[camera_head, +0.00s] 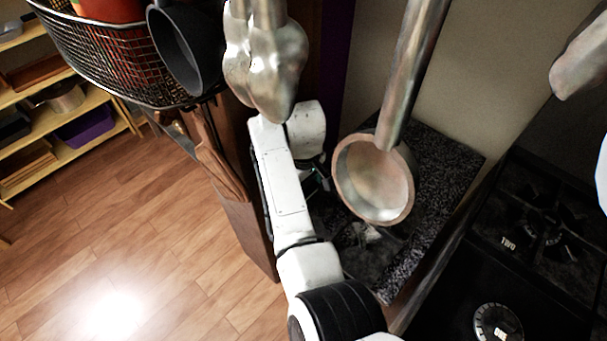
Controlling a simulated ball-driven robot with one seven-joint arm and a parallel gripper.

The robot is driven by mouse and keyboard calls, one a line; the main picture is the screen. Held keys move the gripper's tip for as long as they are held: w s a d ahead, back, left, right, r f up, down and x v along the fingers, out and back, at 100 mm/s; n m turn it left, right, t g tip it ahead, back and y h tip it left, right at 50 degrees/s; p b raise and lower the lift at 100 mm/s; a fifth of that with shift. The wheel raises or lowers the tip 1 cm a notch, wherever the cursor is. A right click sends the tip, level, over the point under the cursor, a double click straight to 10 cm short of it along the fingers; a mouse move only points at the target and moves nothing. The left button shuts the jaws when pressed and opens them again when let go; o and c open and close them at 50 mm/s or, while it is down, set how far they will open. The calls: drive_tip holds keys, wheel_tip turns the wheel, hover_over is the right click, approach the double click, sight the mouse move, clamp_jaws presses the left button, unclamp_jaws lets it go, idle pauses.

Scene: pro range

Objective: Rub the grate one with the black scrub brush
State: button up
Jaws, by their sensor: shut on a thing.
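My gripper (318,180) shows only in part, at the end of my white arm, low over the granite counter. A hanging pan-shaped ladle covers most of it. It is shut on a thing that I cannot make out. The black scrub brush cannot be picked out; a dark patch with a pale bit (367,234) shows below the ladle, too unclear to name. The black stove (450,290) is at the right. A grate marked TWO (508,243) is on it. A round piece with a small pale label (498,322) is nearer; its label is not readable, so I cannot tell which is grate one.
The copper-toned ladle (372,180) hangs in front of my arm. Other metal utensils (265,60) hang at the top. A wire basket (100,65) and dark pan (185,50) are upper left. The granite counter (440,165) adjoins the stove. Wooden floor (140,240) is clear at left.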

drive_tip(key=shift+r+p, duration=0.7)
drive_tip(key=shift+r, duration=0.45)
